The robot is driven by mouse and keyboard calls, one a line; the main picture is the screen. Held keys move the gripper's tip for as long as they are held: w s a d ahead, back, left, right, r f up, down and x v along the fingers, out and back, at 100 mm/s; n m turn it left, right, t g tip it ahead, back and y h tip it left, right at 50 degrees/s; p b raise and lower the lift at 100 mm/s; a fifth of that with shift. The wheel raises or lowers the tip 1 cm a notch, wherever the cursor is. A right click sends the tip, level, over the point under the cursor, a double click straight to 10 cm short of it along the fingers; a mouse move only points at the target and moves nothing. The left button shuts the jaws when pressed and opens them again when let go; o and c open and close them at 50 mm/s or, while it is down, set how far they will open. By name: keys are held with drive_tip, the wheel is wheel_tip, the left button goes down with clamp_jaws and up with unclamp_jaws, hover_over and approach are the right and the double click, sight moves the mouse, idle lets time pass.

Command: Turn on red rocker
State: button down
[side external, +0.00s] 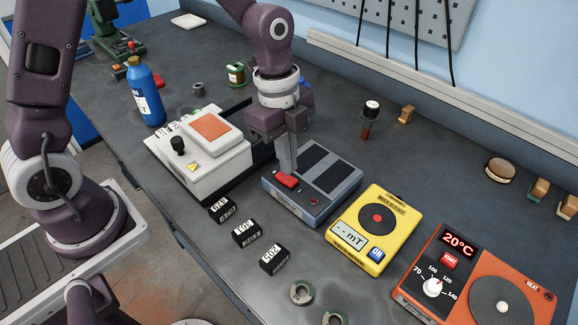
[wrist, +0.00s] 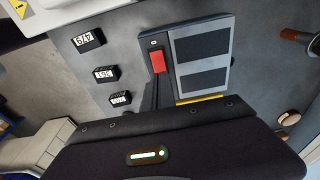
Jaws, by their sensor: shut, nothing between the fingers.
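The red rocker (side external: 287,180) sits on the left part of a blue-grey box with two dark panels (side external: 332,168). In the wrist view the red rocker (wrist: 158,62) shows at the left edge of the same box (wrist: 203,60), beside a small white mark. My gripper (side external: 287,172) is shut and empty, pointing down, with its fingertips at or just above the rocker. I cannot tell whether they touch it. In the wrist view the dark gripper body covers the lower part, and a dark finger (wrist: 152,95) reaches toward the rocker. Which way the rocker is tipped is not clear.
A white device with an orange top (side external: 211,132) stands left of the box. A yellow meter (side external: 376,218) and an orange hot plate (side external: 470,275) stand to its right. Small black number blocks (side external: 246,233) lie in front. A blue bottle (side external: 146,92) stands further left.

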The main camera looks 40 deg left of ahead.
sight(286, 179)
drive_tip(key=shift+d+f, duration=0.15)
drive_tip(key=shift+f, duration=1.05)
drive_tip(key=shift+d+f, duration=0.15)
drive_tip(key=shift+d, duration=0.05)
drive_tip(key=shift+a+y, duration=0.1)
drive_tip(key=shift+y, duration=0.2)
drive_tip(key=shift+a, duration=0.85)
